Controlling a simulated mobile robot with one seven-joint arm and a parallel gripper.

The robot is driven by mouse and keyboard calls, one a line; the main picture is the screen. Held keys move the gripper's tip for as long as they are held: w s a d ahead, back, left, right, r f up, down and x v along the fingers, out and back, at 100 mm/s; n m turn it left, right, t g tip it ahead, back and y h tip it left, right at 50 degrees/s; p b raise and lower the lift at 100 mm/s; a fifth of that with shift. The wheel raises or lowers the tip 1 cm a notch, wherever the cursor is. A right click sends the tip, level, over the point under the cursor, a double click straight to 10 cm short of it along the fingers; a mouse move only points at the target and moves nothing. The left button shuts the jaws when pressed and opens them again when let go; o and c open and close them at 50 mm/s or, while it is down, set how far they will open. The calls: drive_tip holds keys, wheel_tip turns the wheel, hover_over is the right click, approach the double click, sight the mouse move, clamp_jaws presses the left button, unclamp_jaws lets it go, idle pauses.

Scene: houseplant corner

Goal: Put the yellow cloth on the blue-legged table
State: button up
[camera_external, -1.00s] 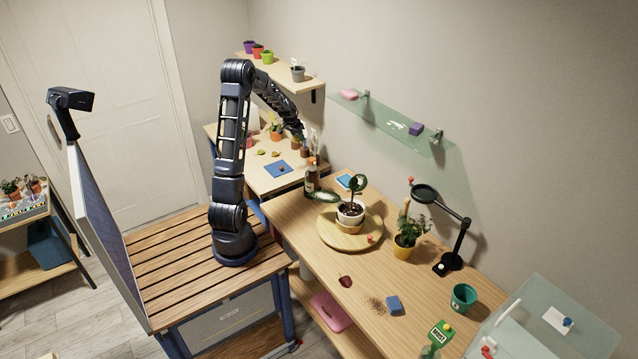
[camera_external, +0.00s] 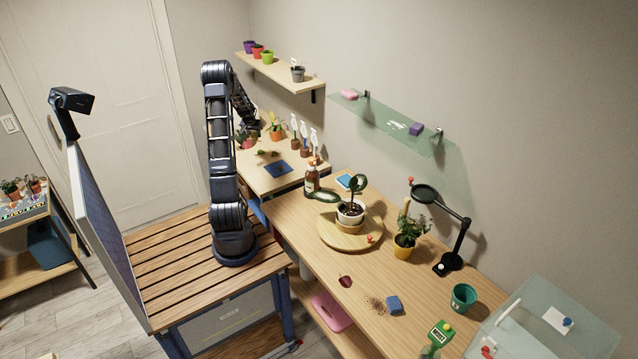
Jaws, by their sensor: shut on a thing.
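I cannot make out the yellow cloth in this view. My gripper (camera_external: 247,135) is small and dark, at the end of my arm above the left part of the back table (camera_external: 246,173). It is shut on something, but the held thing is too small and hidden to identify. Blue shows below the back table's front edge, partly behind my arm; I cannot tell whether it is a leg.
A brown bottle (camera_external: 312,180) stands on the long wooden bench (camera_external: 320,267) at right. A wall shelf (camera_external: 285,75) with small pots hangs above.

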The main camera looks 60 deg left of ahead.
sight(259, 161)
wheel_tip(259, 161, down, 17)
drive_tip(key=shift+r, duration=0.15)
idle(0.5)
drive_tip(key=o, duration=1)
drive_tip(key=v, duration=1.2)
drive_tip(key=shift+w, duration=0.1)
